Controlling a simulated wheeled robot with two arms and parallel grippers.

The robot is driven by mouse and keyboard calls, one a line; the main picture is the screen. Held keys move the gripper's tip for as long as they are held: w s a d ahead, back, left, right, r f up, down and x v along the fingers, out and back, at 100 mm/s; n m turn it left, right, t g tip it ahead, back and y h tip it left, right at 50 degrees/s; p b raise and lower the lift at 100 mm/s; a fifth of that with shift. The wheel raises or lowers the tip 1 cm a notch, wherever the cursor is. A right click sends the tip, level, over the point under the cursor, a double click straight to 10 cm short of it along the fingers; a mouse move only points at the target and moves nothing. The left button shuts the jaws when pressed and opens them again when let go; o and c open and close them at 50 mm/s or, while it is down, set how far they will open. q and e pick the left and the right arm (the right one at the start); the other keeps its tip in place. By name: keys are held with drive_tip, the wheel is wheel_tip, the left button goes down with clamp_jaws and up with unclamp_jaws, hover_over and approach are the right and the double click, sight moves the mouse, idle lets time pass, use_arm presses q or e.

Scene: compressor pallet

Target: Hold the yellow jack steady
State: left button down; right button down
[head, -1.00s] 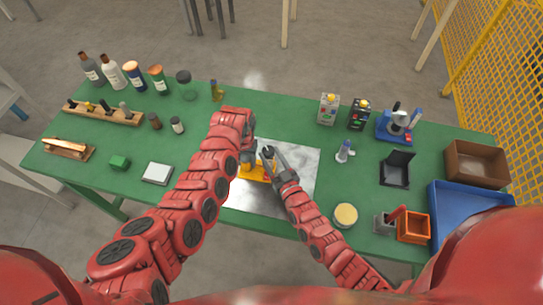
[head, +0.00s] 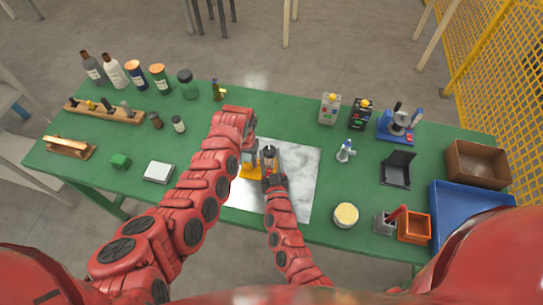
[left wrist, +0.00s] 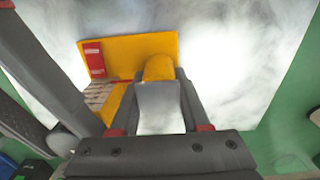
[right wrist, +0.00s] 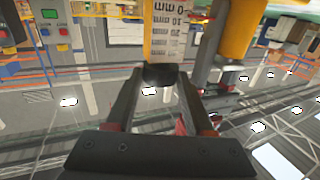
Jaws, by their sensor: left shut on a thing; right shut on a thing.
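The yellow jack (head: 250,172) stands on the pale marbled plate (head: 299,190). In the left wrist view its flat yellow part (left wrist: 130,52) carries a red and white label. My left gripper (left wrist: 160,75) is shut on its rounded yellow post. In the head view the left gripper (head: 250,150) is partly hidden by its own arm. My right gripper (head: 269,160) is close beside it on the right. In the right wrist view the right gripper (right wrist: 160,85) is shut on a dark knob (right wrist: 160,74) below a white marked scale (right wrist: 166,35), with a yellow post beside it.
A small white-and-blue bottle (head: 346,150) and a round yellow-topped tin (head: 345,214) stand to the right of the plate. The plate's right part is clear.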

drive_tip(key=m+h, duration=0.2)
drive_tip(key=h, duration=0.1)
drive_tip(key=m+h, duration=0.1)
drive_tip(key=h, duration=0.1)
drive_tip(key=shift+a+f+g, duration=0.3)
drive_tip(key=shift+r+m+h, duration=0.15)
drive_tip(key=shift+m+h, duration=0.35)
drive_tip(key=shift+h, duration=0.1)
drive_tip(key=shift+a+h, duration=0.15)
drive_tip(key=shift+h, duration=0.15)
drive_tip(key=c, duration=0.5)
unclamp_jaws()
drive_tip(key=shift+w+r, duration=0.1)
drive_tip(key=shift+c, duration=0.2)
drive_tip(key=v, duration=1.2)
drive_tip(key=shift+r, duration=0.25)
